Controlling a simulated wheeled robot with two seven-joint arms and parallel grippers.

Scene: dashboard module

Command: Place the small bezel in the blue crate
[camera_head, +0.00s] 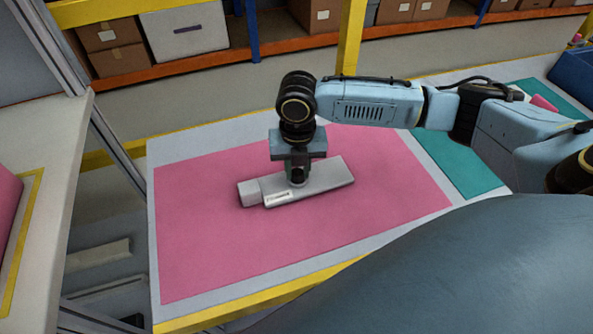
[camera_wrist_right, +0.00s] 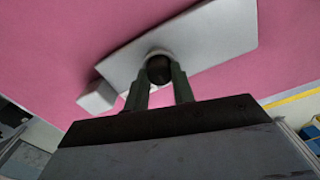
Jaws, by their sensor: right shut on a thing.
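My right gripper (camera_head: 297,170) points down over the pink mat at a flat light-grey panel (camera_head: 332,175). In the right wrist view its two fingers (camera_wrist_right: 159,85) are shut on a dark round knob (camera_wrist_right: 159,69) at the panel (camera_wrist_right: 215,40). A small pale block (camera_head: 249,192) lies against the panel's left end; it also shows in the right wrist view (camera_wrist_right: 97,97). I cannot tell which of these pieces is the small bezel, or whether the panel is lifted off the mat. The blue crate (camera_head: 574,75) is partly visible at the far right edge. My left gripper is out of view.
The pink mat (camera_head: 210,250) is otherwise clear on the table. A teal mat (camera_head: 450,160) lies to its right, partly behind my right arm. Shelves with cardboard boxes (camera_head: 118,60) stand at the back behind a yellow post (camera_head: 350,35). Another table (camera_head: 50,140) is at the left.

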